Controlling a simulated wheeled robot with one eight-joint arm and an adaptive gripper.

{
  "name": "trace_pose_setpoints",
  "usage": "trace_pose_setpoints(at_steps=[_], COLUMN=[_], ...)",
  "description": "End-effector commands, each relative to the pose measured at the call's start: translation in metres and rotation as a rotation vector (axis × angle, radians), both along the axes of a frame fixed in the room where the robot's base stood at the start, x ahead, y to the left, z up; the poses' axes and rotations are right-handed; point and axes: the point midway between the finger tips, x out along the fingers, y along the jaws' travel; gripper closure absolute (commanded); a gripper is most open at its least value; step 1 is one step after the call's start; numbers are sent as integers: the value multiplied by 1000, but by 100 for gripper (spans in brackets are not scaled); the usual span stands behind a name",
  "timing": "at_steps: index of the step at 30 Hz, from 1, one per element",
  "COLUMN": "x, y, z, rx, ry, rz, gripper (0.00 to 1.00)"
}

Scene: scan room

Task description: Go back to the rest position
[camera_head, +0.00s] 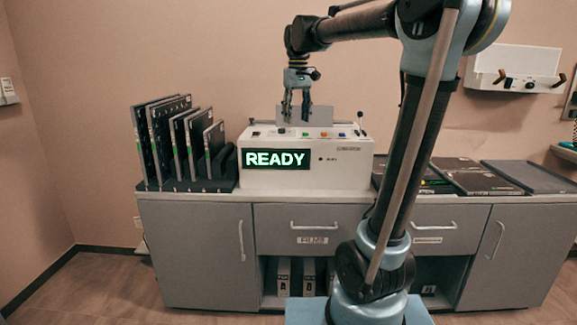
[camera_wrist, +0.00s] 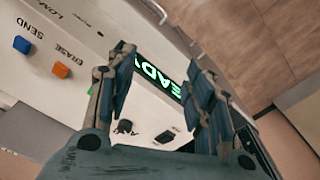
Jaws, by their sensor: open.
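My gripper (camera_head: 296,113) hangs from my arm, pointing down over the top of a white console (camera_head: 345,178) with a lit green "READY" display (camera_head: 275,159). In the wrist view, the fingers of my gripper (camera_wrist: 160,62) are apart with nothing between them. The console's white top and part of the display (camera_wrist: 158,76) show between and beyond them. Blue and orange buttons (camera_wrist: 60,70) are to the left in that view. A grey upright plate (camera_head: 318,115) stands at the console's back, behind the fingers. I cannot tell the exact gap between fingertips and console.
Several dark panels (camera_head: 167,135) stand in a rack on the counter's left. Flat dark panels (camera_head: 470,178) lie on its right. Grey cabinets (camera_head: 200,250) are below. Floor at lower left (camera_head: 90,285) is clear.

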Motion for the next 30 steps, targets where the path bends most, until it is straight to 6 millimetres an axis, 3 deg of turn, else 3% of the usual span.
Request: trace_pose_setpoints(at_steps=[8,15,30], x=[-61,-118,-232], y=[-56,-96,-150], z=[-50,-105,-248], rx=[11,20,34], ry=[-34,-66,-134], rz=[-104,-195,-381], gripper=[52,52,52])
